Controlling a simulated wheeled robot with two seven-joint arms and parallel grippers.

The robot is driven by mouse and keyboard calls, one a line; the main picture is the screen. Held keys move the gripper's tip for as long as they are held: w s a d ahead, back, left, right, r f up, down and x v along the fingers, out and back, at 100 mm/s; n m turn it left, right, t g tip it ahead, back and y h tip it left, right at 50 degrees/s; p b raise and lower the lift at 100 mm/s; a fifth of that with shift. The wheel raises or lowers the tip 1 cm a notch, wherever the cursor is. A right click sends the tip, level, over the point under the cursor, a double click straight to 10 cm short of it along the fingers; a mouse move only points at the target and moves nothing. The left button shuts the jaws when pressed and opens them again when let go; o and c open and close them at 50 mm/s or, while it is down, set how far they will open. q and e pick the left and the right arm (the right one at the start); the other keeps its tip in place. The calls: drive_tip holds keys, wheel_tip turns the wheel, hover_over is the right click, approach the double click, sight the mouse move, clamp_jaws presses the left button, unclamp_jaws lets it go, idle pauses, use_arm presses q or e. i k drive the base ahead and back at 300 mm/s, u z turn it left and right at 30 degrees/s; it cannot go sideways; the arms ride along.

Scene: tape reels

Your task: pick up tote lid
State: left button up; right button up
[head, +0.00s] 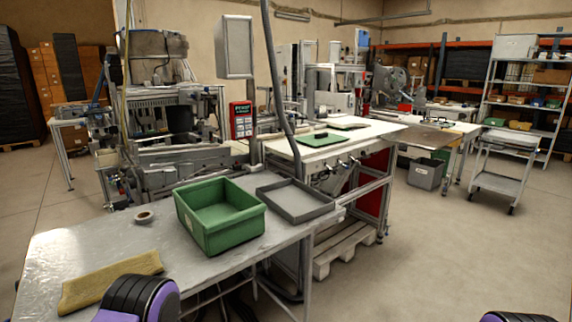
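A grey, shallow, tray-like piece that looks like the tote lid (296,201) lies flat at the right end of the metal table, its raised rim facing up. It sits just right of an open green tote (222,237), which looks empty. A small tape reel (144,216) lies flat on the table left of the tote. Neither gripper shows. Only black-and-purple parts of my arms appear at the bottom edge, one at the left and one at the right.
The metal table (75,245) has bare room left of the tote. A folded yellowish cloth or pad (112,281) lies near its front edge. Behind the lid stands a white workbench (340,141) with a green mat and a dark pole. Open floor lies to the right.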

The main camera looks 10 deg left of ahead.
sight(323, 138)
drive_tip(key=u, duration=0.2)
drive_tip(key=k, duration=0.35)
drive_tip(key=z, duration=1.4)
drive_tip(key=i, duration=3.1)
drive_tip(key=u, duration=1.25)
drive_tip(key=i, duration=0.9)
drive_tip(key=u, duration=0.85)
